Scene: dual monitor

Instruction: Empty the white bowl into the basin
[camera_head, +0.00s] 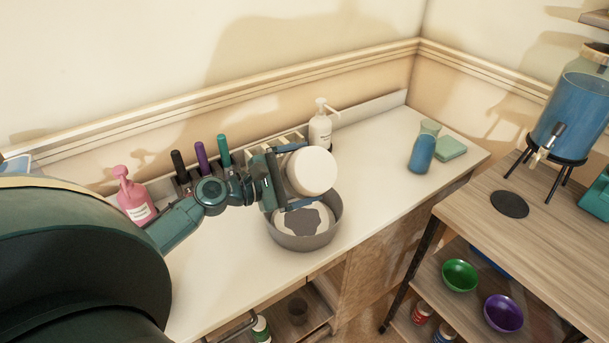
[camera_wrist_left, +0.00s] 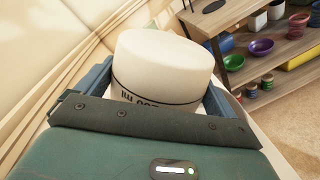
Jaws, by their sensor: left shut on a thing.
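My left gripper (camera_head: 298,177) is shut on the white bowl (camera_head: 313,171), with one blue finger on each side of it. The bowl is tipped over above the basin, and its round pale face shows. In the left wrist view the bowl (camera_wrist_left: 163,68) stands between the fingers, with a dark line and upside-down lettering on its wall. The grey round basin (camera_head: 306,243) sits on the counter below. White matter lies in the basin, with a dark grey patch in its middle. I cannot see inside the bowl. My right gripper is not in view.
A pink bottle (camera_head: 134,199) and a rack with several coloured handles (camera_head: 201,158) stand along the wall. A white pump bottle (camera_head: 320,130) stands behind the bowl. A blue bottle (camera_head: 421,153) and green sponge (camera_head: 450,148) are at right. The counter between is clear.

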